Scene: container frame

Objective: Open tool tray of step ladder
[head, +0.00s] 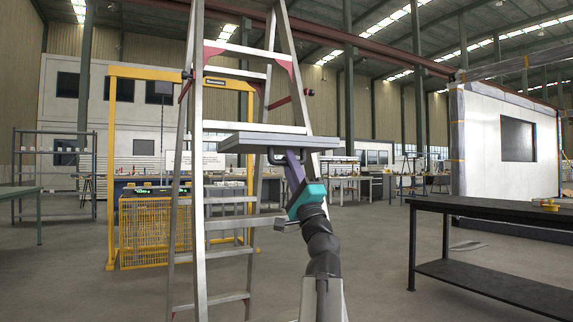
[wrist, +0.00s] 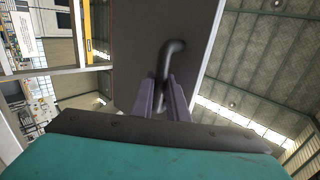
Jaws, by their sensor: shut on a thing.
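The step ladder (head: 197,220) stands in front of me, its aluminium legs spread and its treads pale. Its grey tool tray (head: 240,142) sits roughly level at mid height, with its near edge toward me. A dark bent handle (head: 275,158) hangs from the tray's near side; it also shows in the wrist view (wrist: 172,50) against the tray's dark panel (wrist: 130,45). My gripper (head: 292,160), with purple fingers and a teal body, reaches up from below right. In the wrist view its fingers (wrist: 167,92) are closed around the handle's lower part. The handle's gripped part is partly hidden.
A black workbench (head: 480,207) stands at the right, with small yellow items on top. A yellow frame with a wire basket (head: 145,225) is behind the ladder at the left. A green table (head: 20,191) is at the far left. The floor between ladder and workbench is clear.

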